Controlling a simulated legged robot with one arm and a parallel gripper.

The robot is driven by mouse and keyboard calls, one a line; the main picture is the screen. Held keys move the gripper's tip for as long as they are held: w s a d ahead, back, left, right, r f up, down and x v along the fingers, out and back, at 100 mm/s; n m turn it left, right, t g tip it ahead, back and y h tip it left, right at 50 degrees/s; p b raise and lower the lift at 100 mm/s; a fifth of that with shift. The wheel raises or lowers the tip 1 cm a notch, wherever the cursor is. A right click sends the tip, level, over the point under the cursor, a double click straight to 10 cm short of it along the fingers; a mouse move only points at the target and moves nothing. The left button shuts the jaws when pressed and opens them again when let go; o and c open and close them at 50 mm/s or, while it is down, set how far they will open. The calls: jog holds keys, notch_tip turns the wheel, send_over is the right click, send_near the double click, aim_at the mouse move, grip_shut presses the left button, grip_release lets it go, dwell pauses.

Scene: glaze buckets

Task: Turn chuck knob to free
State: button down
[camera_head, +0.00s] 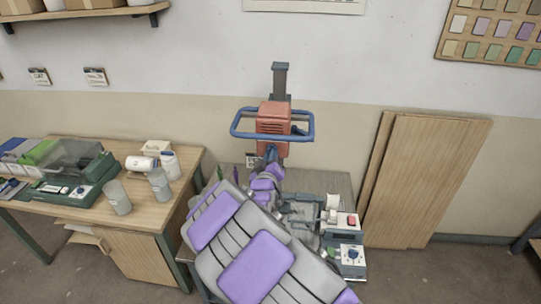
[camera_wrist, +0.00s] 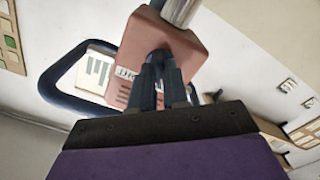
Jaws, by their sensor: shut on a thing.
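The orange-red mixer head (camera_head: 273,115) with its blue loop handle (camera_head: 234,124) is on a dark upright post in the head view. The wrist view shows a pinkish block of it (camera_wrist: 190,45) with a metal shaft (camera_wrist: 180,10) and the blue loop (camera_wrist: 48,85). My gripper (camera_wrist: 160,65) reaches up under the block, its dark fingers close together and shut on a small part there. That part, where the chuck knob would be, is mostly hidden between the fingers. In the head view my gripper (camera_head: 268,158) is just below the mixer head.
My purple and grey arm covers much of the bench (camera_head: 325,180). A control box with a red button (camera_head: 351,221) and a dial box (camera_head: 350,254) stand at its right. The left table (camera_head: 150,212) holds jars and a green-based device. Wood panels (camera_head: 430,180) lean at right.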

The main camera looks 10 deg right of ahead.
jog(key=shift+n, duration=0.6)
jog(key=shift+a, duration=0.1)
jog(key=c, duration=1.1)
grip_release()
jog(key=shift+a, duration=0.1)
